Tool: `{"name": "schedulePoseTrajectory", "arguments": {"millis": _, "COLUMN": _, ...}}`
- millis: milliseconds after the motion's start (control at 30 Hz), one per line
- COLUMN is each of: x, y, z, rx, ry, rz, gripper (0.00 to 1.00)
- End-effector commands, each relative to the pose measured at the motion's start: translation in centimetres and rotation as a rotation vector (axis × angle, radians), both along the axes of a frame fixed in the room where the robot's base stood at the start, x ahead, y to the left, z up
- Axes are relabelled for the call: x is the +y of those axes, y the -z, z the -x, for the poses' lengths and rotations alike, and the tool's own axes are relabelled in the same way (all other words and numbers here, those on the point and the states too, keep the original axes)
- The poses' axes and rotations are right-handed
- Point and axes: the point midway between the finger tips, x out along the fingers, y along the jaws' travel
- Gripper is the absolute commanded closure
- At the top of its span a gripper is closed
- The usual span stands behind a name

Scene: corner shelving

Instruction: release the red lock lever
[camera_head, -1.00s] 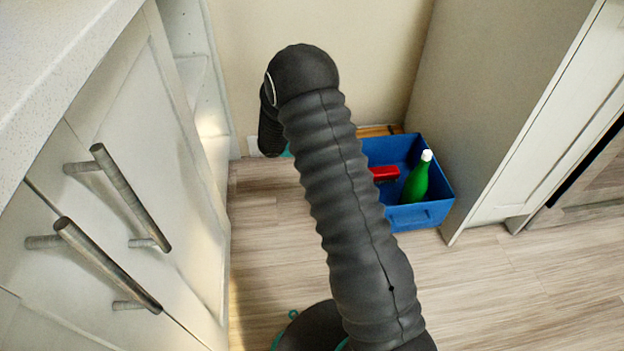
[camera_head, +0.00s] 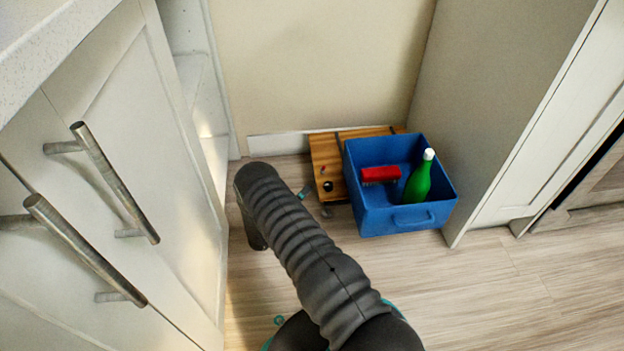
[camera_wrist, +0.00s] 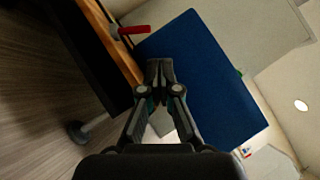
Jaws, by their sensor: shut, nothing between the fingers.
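The red lever (camera_wrist: 133,30) shows in the wrist view, on a grey mount at the edge of a wooden platform (camera_wrist: 118,48). My gripper (camera_wrist: 160,70) is shut and empty, in front of the blue crate's side and below and right of the lever in the picture. It looks apart from the lever; I cannot tell whether it touches the crate. In the head view the wooden platform (camera_head: 326,160) lies on the floor beneath the blue crate (camera_head: 402,219). My forearm hides most of the gripper there, and the lever is not clear.
A caster (camera_wrist: 78,131) supports the platform. A white cabinet (camera_head: 135,130) with bar handles stands left, a tall panel (camera_head: 500,90) right, a wall behind. The floor (camera_head: 500,290) at front right is clear.

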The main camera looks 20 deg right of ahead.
Motion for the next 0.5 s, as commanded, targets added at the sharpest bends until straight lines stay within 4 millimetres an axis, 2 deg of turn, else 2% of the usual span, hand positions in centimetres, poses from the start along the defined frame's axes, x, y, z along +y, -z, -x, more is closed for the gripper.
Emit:
{"name": "schedulePoseTrajectory", "arguments": {"millis": 33, "x": 0.2, "y": 1.1, "z": 0.2, "rx": 0.019, "ry": -0.012, "rz": 0.016, "gripper": 1.00}}
{"name": "schedulePoseTrajectory", "arguments": {"millis": 200, "x": 0.5, "y": 2.8, "z": 0.5, "rx": 0.052, "ry": -0.037, "rz": 0.052, "gripper": 1.00}}
{"name": "schedulePoseTrajectory", "arguments": {"millis": 500, "x": 0.5, "y": 3.0, "z": 0.5, "rx": 0.059, "ry": -0.041, "rz": 0.059, "gripper": 1.00}}
